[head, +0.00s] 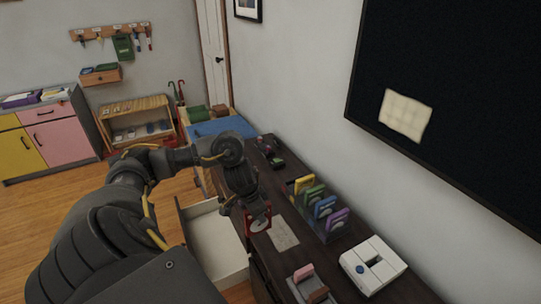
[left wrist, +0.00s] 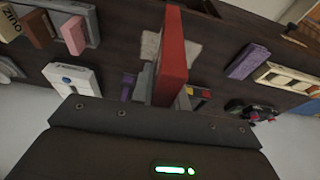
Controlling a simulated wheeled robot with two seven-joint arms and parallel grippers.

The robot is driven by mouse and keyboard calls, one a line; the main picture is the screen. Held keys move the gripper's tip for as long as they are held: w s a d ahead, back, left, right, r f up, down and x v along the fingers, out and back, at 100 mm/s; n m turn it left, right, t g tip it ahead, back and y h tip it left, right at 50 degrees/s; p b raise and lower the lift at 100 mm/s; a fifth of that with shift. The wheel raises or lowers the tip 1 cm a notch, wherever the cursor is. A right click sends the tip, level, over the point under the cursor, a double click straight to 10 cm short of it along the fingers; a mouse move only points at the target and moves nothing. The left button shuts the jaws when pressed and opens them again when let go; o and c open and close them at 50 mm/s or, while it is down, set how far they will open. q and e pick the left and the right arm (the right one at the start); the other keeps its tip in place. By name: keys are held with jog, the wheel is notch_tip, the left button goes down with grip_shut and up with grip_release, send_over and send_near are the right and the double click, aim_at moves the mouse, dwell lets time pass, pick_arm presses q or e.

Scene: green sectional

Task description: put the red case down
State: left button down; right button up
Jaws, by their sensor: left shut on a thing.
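The red case (head: 259,219) is a thin upright slab with a pale round mark on its face. My left gripper (head: 243,206) is shut on it and holds it by the dresser's front edge, beside the open drawer. In the left wrist view the red case (left wrist: 174,58) stands out from between the jaws, edge toward the camera. The gripper's body hides its near end. I cannot tell whether the case touches the dark dresser top (head: 330,275). My right gripper is not in view.
A rack of several coloured cases (head: 318,208) stands against the wall. Nearer are a white slotted device (head: 373,266) and a grey holder with pink and brown blocks (head: 309,285). An open drawer (head: 217,244) juts out at left.

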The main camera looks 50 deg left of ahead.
pick_arm(q)
jog(key=d+r+m, duration=0.2)
jog(key=d+r, duration=0.1)
jog(key=d, duration=0.4)
jog(key=w+d+r+m+h+b, duration=0.1)
jog(key=d+r+m, duration=0.2)
jog(key=d, duration=0.5)
jog(key=w+d+r+m+g+b, duration=0.1)
jog(key=d+r+m, duration=0.1)
jog(key=d+r, duration=0.2)
jog(key=d, duration=0.3)
jog(key=shift+w+d+r+m+h, duration=0.2)
jog(key=shift+w+m+h, duration=0.1)
jog(key=shift+h, duration=0.1)
